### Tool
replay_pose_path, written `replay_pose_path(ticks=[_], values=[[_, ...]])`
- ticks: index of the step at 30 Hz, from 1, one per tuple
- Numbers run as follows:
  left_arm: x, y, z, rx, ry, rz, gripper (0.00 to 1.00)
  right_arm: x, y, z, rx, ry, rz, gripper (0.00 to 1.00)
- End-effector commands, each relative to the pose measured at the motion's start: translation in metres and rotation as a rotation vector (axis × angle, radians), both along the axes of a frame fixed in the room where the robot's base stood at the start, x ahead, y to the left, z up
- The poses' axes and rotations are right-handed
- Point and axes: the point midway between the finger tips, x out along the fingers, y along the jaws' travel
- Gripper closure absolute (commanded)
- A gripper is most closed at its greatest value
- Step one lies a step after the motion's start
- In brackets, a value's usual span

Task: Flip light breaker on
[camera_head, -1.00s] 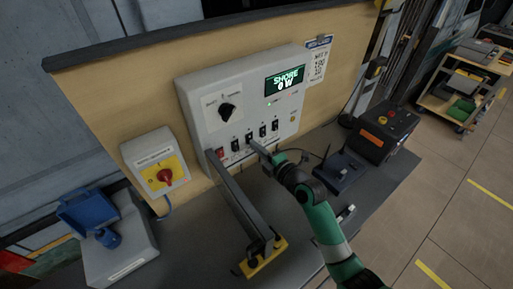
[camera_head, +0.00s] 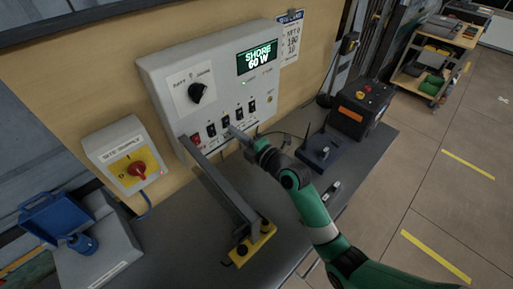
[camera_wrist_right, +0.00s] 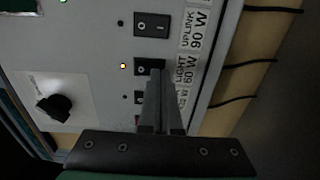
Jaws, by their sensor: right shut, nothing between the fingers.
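The light breaker (camera_wrist_right: 149,67) is a black rocker switch labelled "LIGHT 60 W" in the right wrist view. A small lamp beside it glows amber. In the head view the light breaker (camera_head: 225,121) sits in the row on the grey panel (camera_head: 166,75), whose display (camera_head: 257,59) reads "SHORE 60 W". My right gripper (camera_wrist_right: 158,73) is shut and empty, its tips at the light breaker and partly covering it. In the head view my right gripper (camera_head: 231,128) reaches the panel from the lower right. My left gripper is not in view.
The uplink breaker (camera_wrist_right: 152,24) is adjacent. A black device (camera_head: 362,110) stands at right on the grey bench.

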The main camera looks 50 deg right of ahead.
Motion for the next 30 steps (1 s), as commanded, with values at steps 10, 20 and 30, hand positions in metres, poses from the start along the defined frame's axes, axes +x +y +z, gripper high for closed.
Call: replay_pose_path(ticks=[10, 20, 30], values=[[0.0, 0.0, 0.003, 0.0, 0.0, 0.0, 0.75, -0.069, 0.015, -0.011, 0.001, 0.0, 0.012, 1.0], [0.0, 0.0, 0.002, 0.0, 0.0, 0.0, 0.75, -0.112, 0.019, -0.016, 0.0, -0.002, 0.014, 1.0], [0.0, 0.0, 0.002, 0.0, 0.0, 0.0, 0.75, -0.113, 0.019, -0.016, 0.0, -0.002, 0.014, 1.0]])
